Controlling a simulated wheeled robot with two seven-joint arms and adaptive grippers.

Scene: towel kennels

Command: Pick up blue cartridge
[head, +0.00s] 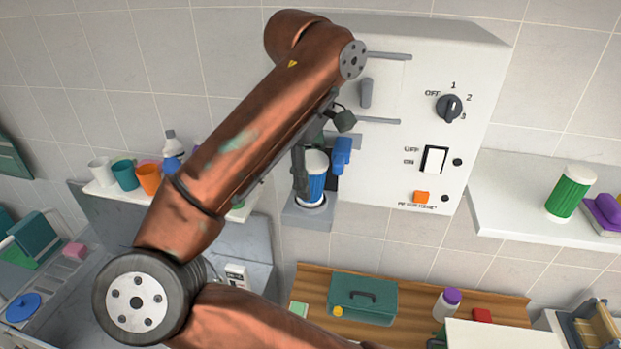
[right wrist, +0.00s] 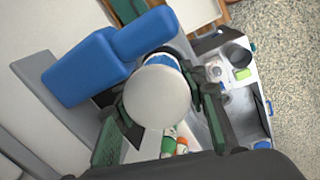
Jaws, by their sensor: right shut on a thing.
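The blue cartridge (head: 317,187) is a ribbed blue cylinder with a white cap. It stands upright at the left side of the white wall machine (head: 420,150), over a grey bracket (head: 305,218). I cannot tell whether its base touches the bracket. My right gripper (head: 314,176) is shut on it, its dark fingers at the cartridge's sides. In the right wrist view the white cap of the blue cartridge (right wrist: 157,97) fills the space between the green-padded fingers. My left gripper does not show.
A blue handle (head: 342,154) is close beside the cartridge; it is large in the right wrist view (right wrist: 88,68). A green cartridge (head: 570,195) stands on the right shelf (head: 500,210). Cups line the left shelf. A green toolbox (head: 362,298) sits on the wooden bench below.

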